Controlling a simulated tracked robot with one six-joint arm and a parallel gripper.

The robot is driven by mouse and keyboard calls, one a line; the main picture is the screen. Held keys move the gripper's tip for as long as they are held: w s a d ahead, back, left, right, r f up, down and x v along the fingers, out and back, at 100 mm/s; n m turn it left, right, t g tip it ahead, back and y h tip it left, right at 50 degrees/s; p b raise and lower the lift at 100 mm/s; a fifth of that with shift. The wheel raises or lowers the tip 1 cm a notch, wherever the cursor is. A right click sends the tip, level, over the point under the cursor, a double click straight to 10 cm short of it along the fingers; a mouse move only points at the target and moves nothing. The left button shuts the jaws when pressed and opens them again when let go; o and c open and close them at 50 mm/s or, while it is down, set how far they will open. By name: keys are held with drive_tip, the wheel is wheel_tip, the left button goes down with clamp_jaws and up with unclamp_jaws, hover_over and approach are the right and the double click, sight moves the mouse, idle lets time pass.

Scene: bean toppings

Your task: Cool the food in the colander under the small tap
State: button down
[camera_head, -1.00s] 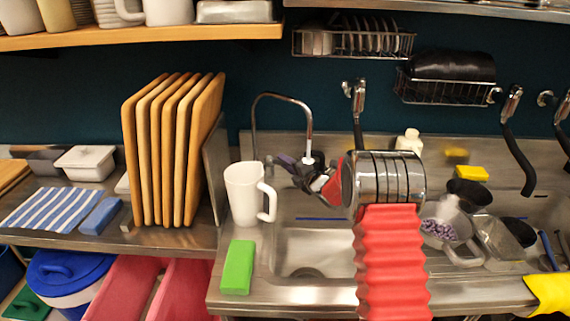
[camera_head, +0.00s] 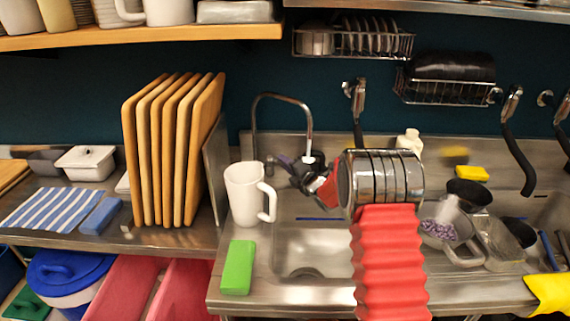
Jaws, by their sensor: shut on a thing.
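The small tap (camera_head: 283,97) has a thin bent spout over the left sink basin. My gripper (camera_head: 292,172) is close beside and below the spout tip. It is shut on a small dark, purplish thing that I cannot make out. My red and chrome arm hides part of the view behind it. A grey, handled vessel (camera_head: 462,233) with purple beans (camera_head: 437,229) in it stands to the right of my arm, apart from my gripper. It may be the colander, but I see no holes.
A white jug (camera_head: 245,193) and a green block (camera_head: 238,267) stand at the left of the sink (camera_head: 300,245). Wooden boards (camera_head: 165,150) stand further left. A black bowl (camera_head: 468,192) and a clear container (camera_head: 500,245) crowd the right. The visible left basin looks clear.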

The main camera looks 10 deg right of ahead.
drive_tip(key=shift+s+a+m+t+h, duration=0.3)
drive_tip(key=shift+m+h, duration=0.3)
drive_tip(key=shift+h, duration=0.25)
drive_tip(key=shift+s+a+m+t+h, duration=0.25)
drive_tip(key=shift+m+h, duration=0.35)
drive_tip(key=shift+h, duration=0.25)
drive_tip(key=shift+s+a+f+m+h, duration=0.15)
drive_tip(key=shift+s+a+m+h, duration=0.1)
drive_tip(key=shift+m+h, duration=0.5)
drive_tip(key=c, duration=1.7)
unclamp_jaws()
drive_tip(key=shift+w, duration=0.1)
drive_tip(key=s, duration=0.4)
drive_tip(key=s+r, duration=0.1)
drive_tip(key=s, duration=0.8)
drive_tip(key=shift+s+d+r, duration=0.35)
drive_tip(key=shift+d, duration=0.05)
